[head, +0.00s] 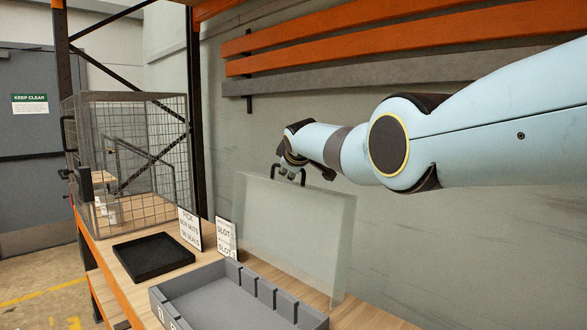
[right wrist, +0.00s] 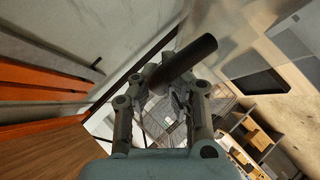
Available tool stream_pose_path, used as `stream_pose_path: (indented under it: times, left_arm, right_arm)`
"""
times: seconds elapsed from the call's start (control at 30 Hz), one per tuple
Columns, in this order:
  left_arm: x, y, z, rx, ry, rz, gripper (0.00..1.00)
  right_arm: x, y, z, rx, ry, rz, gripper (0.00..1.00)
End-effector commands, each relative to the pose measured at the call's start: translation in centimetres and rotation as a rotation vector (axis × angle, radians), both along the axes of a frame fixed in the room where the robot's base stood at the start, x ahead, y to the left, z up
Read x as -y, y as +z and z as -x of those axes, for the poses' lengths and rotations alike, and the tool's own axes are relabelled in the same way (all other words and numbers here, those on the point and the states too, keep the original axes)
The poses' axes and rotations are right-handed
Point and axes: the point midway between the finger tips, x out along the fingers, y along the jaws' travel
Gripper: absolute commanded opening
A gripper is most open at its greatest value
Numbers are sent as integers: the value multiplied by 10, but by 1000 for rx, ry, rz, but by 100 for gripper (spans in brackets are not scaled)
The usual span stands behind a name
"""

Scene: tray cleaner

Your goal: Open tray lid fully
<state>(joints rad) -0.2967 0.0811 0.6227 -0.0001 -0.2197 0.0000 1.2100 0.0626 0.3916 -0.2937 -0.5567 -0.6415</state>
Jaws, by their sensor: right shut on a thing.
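The tray lid (head: 300,235) is a translucent pane standing nearly upright, tilted slightly, behind the grey tray (head: 225,262) in the head view. My right gripper (head: 290,172) is at the lid's top edge. In the right wrist view, my right gripper (right wrist: 175,97) is shut on a dark cylindrical handle (right wrist: 190,60) between its two fingers. In the head view the gripper partly hides this handle. My left gripper is in neither view.
A wire cage (head: 130,150) stands on the wooden bench at the left. A black shallow tray (head: 152,257) lies in front of it. Two small signs (head: 190,228) stand beside the grey tray. Orange rails (head: 350,40) run along the wall behind my right arm.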

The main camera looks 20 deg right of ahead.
Motion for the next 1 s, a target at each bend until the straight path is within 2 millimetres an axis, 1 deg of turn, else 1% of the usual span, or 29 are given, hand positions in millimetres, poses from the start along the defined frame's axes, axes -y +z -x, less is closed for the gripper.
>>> stream_pose_path:
  times: [0.03, 0.4, 0.43, 0.5, 0.53, 1.0]
  left_arm:
    - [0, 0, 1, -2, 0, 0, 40]
    - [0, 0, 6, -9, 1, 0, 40]
    - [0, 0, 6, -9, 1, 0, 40]
    - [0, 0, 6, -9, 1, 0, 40]
    - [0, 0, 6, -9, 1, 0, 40]
    - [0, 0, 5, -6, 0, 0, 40]
  right_arm:
    - [0, 8, -2, 15, 0, 1, 0]
    - [0, 9, -2, 18, 0, 1, 0]
    - [0, 9, -3, 18, 0, 1, 9]
    - [0, 9, -2, 17, -1, 1, 18]
    - [0, 9, -2, 17, 0, 1, 21]
    - [0, 3, 0, 6, -1, 2, 21]
